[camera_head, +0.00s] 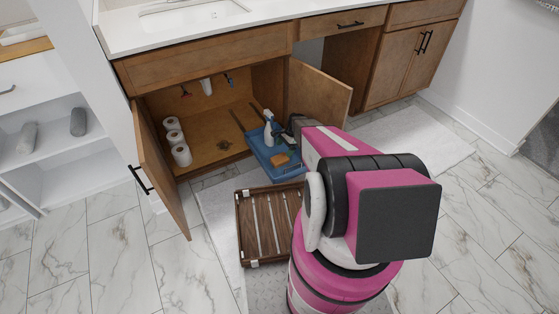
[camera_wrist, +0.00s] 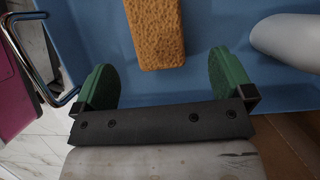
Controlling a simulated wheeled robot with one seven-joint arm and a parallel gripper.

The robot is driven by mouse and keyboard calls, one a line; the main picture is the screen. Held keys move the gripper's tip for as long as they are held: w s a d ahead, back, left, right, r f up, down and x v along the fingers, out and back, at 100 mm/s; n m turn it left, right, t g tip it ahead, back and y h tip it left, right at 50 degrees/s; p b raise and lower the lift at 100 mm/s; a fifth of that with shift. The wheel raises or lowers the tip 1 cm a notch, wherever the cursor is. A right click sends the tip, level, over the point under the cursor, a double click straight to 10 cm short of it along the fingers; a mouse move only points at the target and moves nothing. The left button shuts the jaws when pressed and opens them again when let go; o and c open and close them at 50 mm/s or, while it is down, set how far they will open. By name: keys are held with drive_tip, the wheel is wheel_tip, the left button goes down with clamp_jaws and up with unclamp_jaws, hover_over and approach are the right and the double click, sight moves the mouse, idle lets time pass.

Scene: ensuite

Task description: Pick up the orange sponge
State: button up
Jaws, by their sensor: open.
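The orange sponge (camera_wrist: 155,32) lies in a blue bin (camera_wrist: 213,28) in the wrist view. It also shows in the head view (camera_head: 281,159), near the front of the bin (camera_head: 262,151). My gripper (camera_wrist: 161,75) is open, its two green fingers spread left and right of the sponge's line. The sponge's near end lies between the finger tips in the picture; I cannot tell the height gap. In the head view the gripper is mostly hidden behind my arm.
A white spray bottle (camera_head: 268,130) stands in the bin; a white rounded object (camera_wrist: 287,38) is right of the sponge. The bin sits at the open sink cabinet, between open doors (camera_head: 154,170) and (camera_head: 319,92). Paper rolls (camera_head: 181,155) stand inside. A wooden slatted rack (camera_head: 258,225) lies in front.

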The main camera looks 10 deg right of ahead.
sight(281, 158)
drive_tip(key=shift+s+x, duration=0.2)
drive_tip(key=shift+x, duration=3.8)
drive_tip(key=c, duration=1)
